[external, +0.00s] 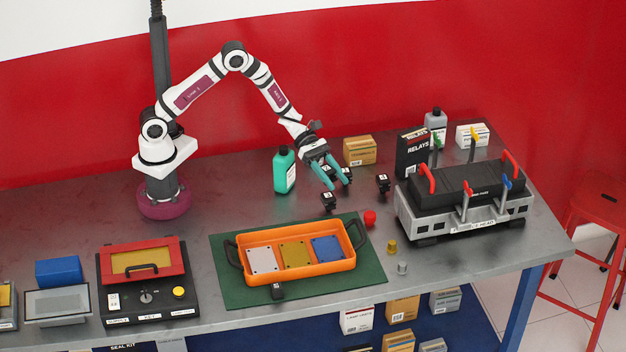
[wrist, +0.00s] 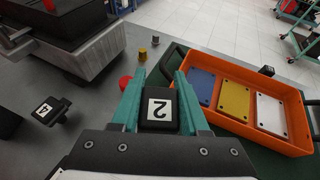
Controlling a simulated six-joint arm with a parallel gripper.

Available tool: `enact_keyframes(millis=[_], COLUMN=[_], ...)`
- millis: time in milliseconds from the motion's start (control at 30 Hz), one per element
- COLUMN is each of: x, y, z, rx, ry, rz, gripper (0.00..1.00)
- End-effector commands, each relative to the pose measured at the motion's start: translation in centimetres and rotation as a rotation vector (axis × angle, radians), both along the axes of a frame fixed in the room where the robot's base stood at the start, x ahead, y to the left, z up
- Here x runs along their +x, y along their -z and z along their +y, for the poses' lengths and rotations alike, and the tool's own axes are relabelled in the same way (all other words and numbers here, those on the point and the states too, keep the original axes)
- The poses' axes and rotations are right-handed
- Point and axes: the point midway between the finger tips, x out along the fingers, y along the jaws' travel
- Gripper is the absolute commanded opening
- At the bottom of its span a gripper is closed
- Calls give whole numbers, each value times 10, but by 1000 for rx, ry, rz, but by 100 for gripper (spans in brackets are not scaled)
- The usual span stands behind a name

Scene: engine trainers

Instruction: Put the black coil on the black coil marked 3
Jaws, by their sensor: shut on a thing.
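My gripper (external: 338,183) is shut on a black coil marked 2 (wrist: 159,110), which shows between the teal fingers in the wrist view (wrist: 158,80). Its numbered face is turned toward the wrist camera. A black coil marked 4 (wrist: 45,110) stands to the left in the wrist view and to the right of my gripper in the external view (external: 383,183). Another black coil (external: 329,201) shows just below the fingertips in the external view; I cannot tell whether it is the held one. A black coil (external: 277,290) stands at the front edge of the green mat. I cannot read a 3 on any coil.
An orange tray (external: 349,263) with coloured plates sits on the green mat (external: 222,285). A red cap (external: 370,218) and small yellow and grey parts lie to its right. The engine trainer (external: 470,200) stands at right, a green bottle (external: 284,172) left of my gripper.

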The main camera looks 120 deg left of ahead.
Motion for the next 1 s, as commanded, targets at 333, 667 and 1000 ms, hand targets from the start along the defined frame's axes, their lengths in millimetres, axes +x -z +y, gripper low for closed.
enact_keyframes(millis=[333,667,1000], x=[0,0,0], y=[44,46,46], z=[5,5,5], rx=[0,0,0], ry=[1,1,1], rz=[1,1,1], gripper=[0,57,75])
